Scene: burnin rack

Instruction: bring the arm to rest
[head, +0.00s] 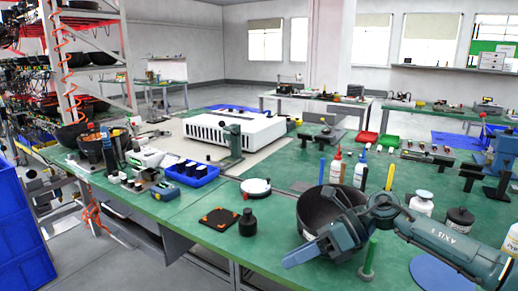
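My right arm (455,250) comes in from the right edge, low over the green table. Its gripper (312,248) is in front of a large black bowl (318,208) and overlaps it in the picture. The gripper points to the left. I see nothing held in it, but its finger gap is not clear from this angle. I cannot tell whether it touches the bowl. My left gripper is not in view.
The green table (185,210) carries an orange-black square plate (219,219), a black knob-topped weight (248,223), a round white-topped device (256,188) and a blue tray (194,174). Bottles, including a red-capped one (337,167), stand behind the arm. A blue disc (436,274) lies in front.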

